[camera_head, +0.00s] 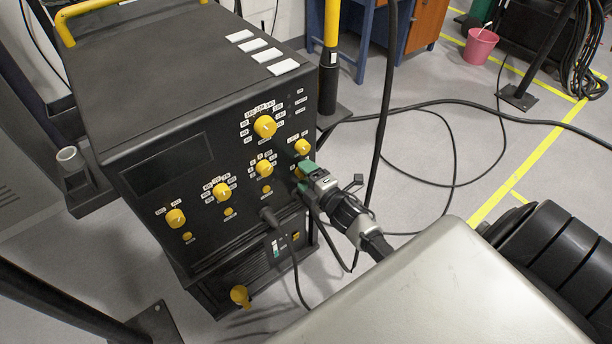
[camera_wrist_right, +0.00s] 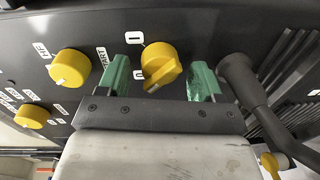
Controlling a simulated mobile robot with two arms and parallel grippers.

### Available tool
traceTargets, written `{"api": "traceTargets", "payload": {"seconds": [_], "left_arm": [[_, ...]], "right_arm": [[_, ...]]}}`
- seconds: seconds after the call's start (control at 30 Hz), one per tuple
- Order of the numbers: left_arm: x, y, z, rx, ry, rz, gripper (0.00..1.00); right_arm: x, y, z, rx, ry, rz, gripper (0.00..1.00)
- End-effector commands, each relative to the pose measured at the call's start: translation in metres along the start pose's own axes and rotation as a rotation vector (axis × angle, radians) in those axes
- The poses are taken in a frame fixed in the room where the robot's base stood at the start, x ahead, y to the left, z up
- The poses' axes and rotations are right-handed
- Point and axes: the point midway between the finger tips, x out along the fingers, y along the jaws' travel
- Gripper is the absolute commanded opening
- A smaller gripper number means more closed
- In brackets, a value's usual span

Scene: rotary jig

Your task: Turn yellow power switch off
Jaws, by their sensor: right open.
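The yellow power switch (camera_wrist_right: 160,64) is a round knob with a raised ridge on the dark panel. Its ridge slants toward the lower left in the right wrist view, near one of two white labels. My right gripper (camera_wrist_right: 160,78) is open, with one green fingertip on each side of the switch. I cannot tell whether either fingertip touches it. In the head view my right gripper (camera_head: 306,177) is at the right edge of the machine's front panel and hides most of the switch. My left gripper is out of view.
The black machine (camera_head: 180,70) carries several other yellow knobs, one (camera_wrist_right: 69,68) close left of the gripper in the wrist view. A thick black cable plug (camera_wrist_right: 240,80) stands right of the fingers. Cables (camera_head: 440,185) lie on the floor, and one hangs near my right arm.

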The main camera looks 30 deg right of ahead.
Motion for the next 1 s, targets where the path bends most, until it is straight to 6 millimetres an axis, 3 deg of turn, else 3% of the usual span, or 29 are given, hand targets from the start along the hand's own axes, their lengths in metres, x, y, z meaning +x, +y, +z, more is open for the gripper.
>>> {"api": "traceTargets", "payload": {"seconds": [0.53,0.7,1.0], "left_arm": [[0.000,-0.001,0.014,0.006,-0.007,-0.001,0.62],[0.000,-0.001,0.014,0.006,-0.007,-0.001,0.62],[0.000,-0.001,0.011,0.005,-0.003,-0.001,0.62]], "right_arm": [[-0.093,-0.001,0.000,0.001,-0.001,-0.003,0.66],[-0.105,-0.001,0.000,0.000,0.000,-0.001,0.66],[-0.107,-0.001,0.000,0.000,0.000,-0.001,0.66]]}}
